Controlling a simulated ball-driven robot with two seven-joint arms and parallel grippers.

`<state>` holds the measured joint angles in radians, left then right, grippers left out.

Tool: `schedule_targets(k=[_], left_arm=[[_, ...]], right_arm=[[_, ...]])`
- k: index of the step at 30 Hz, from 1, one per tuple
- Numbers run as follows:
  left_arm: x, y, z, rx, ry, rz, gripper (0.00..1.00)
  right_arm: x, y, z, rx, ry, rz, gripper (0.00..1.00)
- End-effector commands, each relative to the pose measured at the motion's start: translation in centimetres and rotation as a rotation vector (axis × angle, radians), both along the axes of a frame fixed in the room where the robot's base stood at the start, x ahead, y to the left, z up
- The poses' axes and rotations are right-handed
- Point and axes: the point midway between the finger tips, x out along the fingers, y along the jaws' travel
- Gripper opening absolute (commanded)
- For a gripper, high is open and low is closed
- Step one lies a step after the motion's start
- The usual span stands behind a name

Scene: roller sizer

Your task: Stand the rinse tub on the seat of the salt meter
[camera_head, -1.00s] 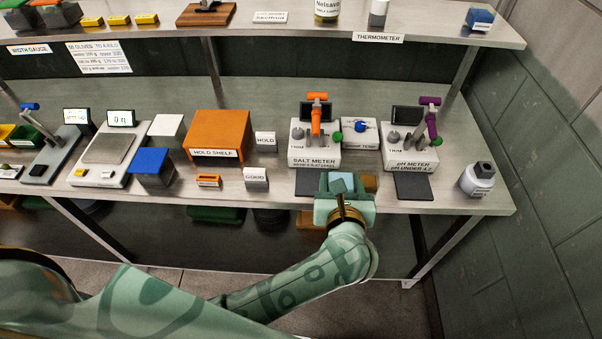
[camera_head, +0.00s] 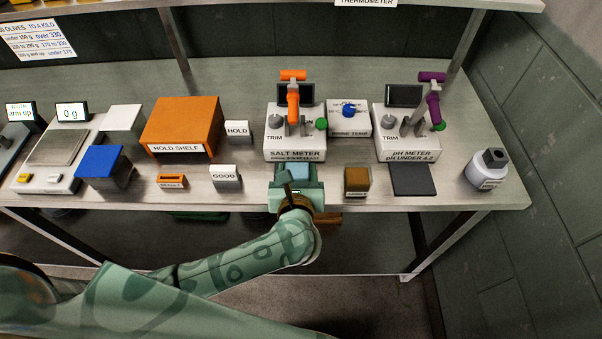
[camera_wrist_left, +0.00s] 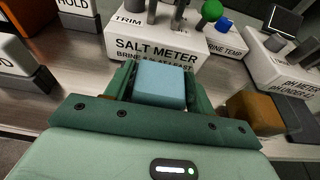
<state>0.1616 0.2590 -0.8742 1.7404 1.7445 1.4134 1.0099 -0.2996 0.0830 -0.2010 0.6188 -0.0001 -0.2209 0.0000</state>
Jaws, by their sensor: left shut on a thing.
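The light-blue tub, which I take to be the rinse tub (camera_head: 293,171), is between the fingers of my left gripper (camera_head: 294,178). It also shows in the left wrist view (camera_wrist_left: 161,84), with a green finger on each side, shut on it. The white salt meter (camera_head: 294,145), with an orange lever, stands directly behind the gripper. The salt meter's seat is hidden behind my gripper and the tub. I cannot tell whether the tub's underside touches anything. My right gripper is in neither view.
A brown tub (camera_head: 357,181) stands to the right of my left gripper. The pH meter (camera_head: 405,138), its dark pad (camera_head: 412,180) and a grey bottle (camera_head: 487,170) are farther right. A GOOD block (camera_head: 225,178) is to the left. The bench's front edge is close.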

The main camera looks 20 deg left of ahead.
Motion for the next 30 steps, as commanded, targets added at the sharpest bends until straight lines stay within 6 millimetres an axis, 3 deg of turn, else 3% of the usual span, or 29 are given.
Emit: schedule_targets(k=[3,7,8,9,10,20,30], left_arm=[[0.0,0.0,0.3,0.001,-0.002,0.001,0.29],[0.0,0.0,-0.2,0.001,-0.001,0.001,0.29],[0.0,0.0,-0.1,0.001,-0.001,0.001,0.63],[0.0,0.0,-0.1,0.001,-0.001,0.001,0.74],[0.0,0.0,0.0,0.001,-0.001,0.001,0.76],[0.0,0.0,0.5,0.002,-0.002,0.001,0.76],[-6.6,-1.9,2.3,-0.003,0.003,0.001,0.76]], right_arm=[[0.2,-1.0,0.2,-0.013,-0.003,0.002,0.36],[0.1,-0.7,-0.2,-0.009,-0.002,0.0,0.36],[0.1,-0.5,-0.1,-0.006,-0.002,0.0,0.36],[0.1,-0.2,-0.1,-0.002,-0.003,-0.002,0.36],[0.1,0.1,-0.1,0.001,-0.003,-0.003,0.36],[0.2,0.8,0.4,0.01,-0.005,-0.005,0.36],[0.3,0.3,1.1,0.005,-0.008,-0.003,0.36]])
